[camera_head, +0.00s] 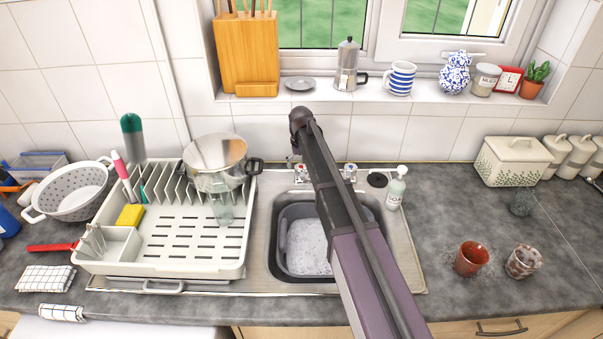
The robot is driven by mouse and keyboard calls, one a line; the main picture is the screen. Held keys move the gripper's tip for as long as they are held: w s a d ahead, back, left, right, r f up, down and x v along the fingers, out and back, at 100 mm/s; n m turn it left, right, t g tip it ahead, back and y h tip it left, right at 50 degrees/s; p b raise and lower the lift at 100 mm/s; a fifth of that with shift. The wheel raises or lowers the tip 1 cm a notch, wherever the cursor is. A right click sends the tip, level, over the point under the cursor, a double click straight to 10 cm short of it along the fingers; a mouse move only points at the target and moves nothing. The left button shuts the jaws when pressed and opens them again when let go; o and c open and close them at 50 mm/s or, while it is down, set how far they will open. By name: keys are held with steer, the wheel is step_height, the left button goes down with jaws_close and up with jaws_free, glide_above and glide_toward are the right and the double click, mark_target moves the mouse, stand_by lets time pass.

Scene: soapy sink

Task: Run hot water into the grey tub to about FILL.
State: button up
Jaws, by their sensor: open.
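The grey tub (282,243) sits in the steel sink basin, partly covered by my arm. White suds (308,250) show inside it; the water depth cannot be read. A tap handle with a red mark (300,174) stands at the back of the sink, left of my arm. Another tap handle (350,172) is just right of the arm. The spout is hidden behind my arm, and no running water shows. My arm reaches over the sink from the lower right toward the back wall. I cannot see my gripper's fingers.
A dish rack (160,262) with a steel pot (215,160) stands left of the sink. A soap bottle (396,188) stands right of the taps. A red cup (471,258) and a patterned cup (523,262) are on the right counter. The sill above holds several items.

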steer(key=shift+f+b, duration=0.65)
steer(key=shift+f, duration=0.25)
steer(key=c, duration=1.1)
